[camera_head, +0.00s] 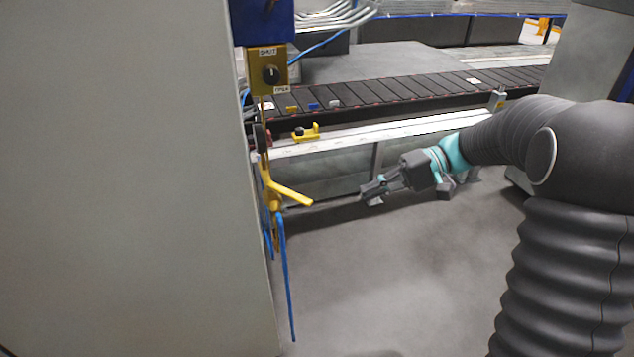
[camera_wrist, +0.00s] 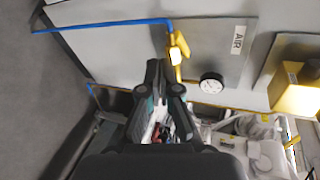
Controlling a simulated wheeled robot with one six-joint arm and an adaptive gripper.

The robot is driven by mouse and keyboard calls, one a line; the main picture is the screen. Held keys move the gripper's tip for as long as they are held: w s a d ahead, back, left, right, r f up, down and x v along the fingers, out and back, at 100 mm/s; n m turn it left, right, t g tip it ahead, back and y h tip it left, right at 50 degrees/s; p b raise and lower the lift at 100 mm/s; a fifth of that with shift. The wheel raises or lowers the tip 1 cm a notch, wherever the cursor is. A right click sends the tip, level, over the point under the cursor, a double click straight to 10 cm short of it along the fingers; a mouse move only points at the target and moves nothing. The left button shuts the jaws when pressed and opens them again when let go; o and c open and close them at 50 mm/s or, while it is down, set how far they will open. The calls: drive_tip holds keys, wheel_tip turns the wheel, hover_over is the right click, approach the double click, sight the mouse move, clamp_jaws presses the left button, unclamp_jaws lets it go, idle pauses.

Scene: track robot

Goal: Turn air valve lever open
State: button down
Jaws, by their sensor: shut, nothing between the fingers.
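The air valve (camera_head: 268,185) is yellow and hangs at the edge of the grey panel in the head view. Its yellow lever (camera_head: 293,196) sticks out to the right and slightly down. A blue hose (camera_head: 286,280) runs down from the valve. My gripper (camera_head: 366,192) is to the right of the lever, apart from it, with nothing held. In the wrist view the yellow valve (camera_wrist: 178,48) shows just beyond my gripper's fingertips (camera_wrist: 161,64), with the blue hose leading left. The fingers are together. Whether they touch the valve cannot be told from this view alone.
A yellow box with a black knob (camera_head: 268,73), marked SHUT and OPEN, sits above the valve. The wrist view shows a plate marked AIR (camera_wrist: 237,40) and a round gauge (camera_wrist: 211,83). A conveyor (camera_head: 400,92) runs behind. The floor below is clear.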

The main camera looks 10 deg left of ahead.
drive_tip(key=w+a+f+n+g+y+p, duration=0.1)
drive_tip(key=w+a+f+g+y, duration=0.1)
drive_tip(key=w+y, duration=0.35)
drive_tip(key=h, duration=0.2)
approach(298, 194)
drive_tip(key=w+a, duration=0.2)
drive_tip(key=a, duration=0.2)
drive_tip(key=s, duration=0.1)
drive_tip(key=s+a, duration=0.1)
drive_tip(key=s, duration=0.1)
drive_tip(key=shift+s+a+f, duration=0.1)
drive_tip(key=shift+a+f, duration=0.1)
drive_tip(key=shift+a, duration=0.1)
drive_tip(key=shift+s+a, duration=0.2)
drive_tip(key=shift+s, duration=0.35)
drive_tip(key=shift+s+d+f+t+y+b, duration=0.1)
drive_tip(key=shift+d+t+y+b, duration=0.05)
drive_tip(key=shift+t+y+b, duration=0.2)
